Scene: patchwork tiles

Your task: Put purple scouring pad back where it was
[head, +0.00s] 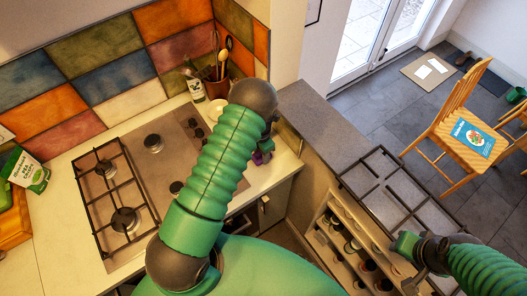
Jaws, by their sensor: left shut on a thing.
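The purple scouring pad (257,158) shows as a small purple patch at the jaws of my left gripper (263,150). My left gripper is shut on it, near the right end of the pale worktop beside the hob. My own forearm and wrist hide much of the gripper and the area around it. My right gripper (413,272) is at the lower right, over the open shelf unit. I cannot make out whether its fingers are apart.
A gas hob (125,190) fills the left worktop. A utensil pot (217,87), a bottle (195,88) and a pale dish (216,108) stand at the back corner. A grey ledge (318,125) lies to the right, with a black grid rack (400,195) and a shelf unit of jars (350,245).

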